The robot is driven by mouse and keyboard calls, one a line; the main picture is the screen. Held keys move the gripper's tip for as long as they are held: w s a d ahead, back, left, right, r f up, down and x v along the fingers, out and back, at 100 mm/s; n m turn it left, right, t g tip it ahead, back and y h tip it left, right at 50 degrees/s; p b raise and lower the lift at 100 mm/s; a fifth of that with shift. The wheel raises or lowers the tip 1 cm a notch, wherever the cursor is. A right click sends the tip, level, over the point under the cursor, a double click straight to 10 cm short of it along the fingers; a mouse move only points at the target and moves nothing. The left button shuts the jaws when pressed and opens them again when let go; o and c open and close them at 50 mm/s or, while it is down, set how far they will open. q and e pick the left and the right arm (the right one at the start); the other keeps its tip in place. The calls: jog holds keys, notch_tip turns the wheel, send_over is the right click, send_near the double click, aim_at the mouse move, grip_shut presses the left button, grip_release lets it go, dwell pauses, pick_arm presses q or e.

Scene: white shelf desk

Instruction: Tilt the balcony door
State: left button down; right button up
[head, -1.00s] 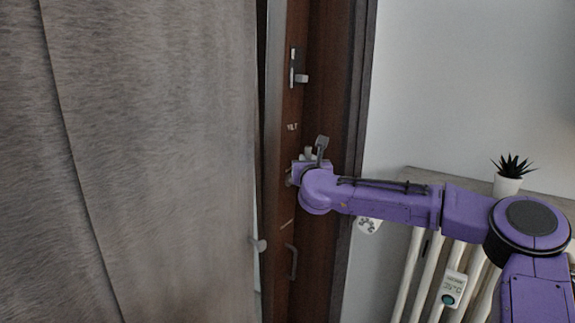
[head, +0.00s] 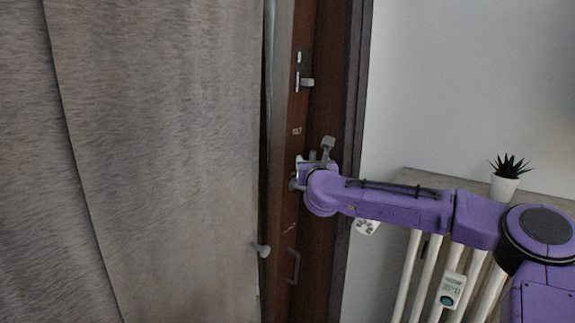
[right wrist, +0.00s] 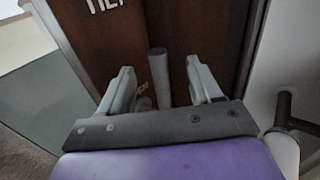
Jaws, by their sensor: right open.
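The dark brown balcony door (head: 280,200) stands in its frame, partly covered by a grey curtain. A small pale label (head: 297,131) is on its edge; in the right wrist view, cropped lettering on the wood (right wrist: 101,4) shows at the top. My right gripper (head: 313,157) is at the door edge below the label. In the right wrist view my right gripper (right wrist: 162,84) is open, with a grey cylindrical handle bar (right wrist: 159,77) between its fingers and gaps at both sides. Its contact with the wood is hidden. My left gripper is not in view.
The grey curtain (head: 160,160) fills the left. A lock with a small lever (head: 304,81) is higher on the door, and a thin pull handle (head: 292,266) is lower. A white radiator (head: 407,275) and a potted plant (head: 505,187) on a ledge are at the right.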

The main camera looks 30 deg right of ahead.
jog(key=shift+s+d, duration=0.1)
jog(key=b+v, duration=0.5)
jog(key=v, duration=0.5)
dwell(0.5)
dwell(0.3)
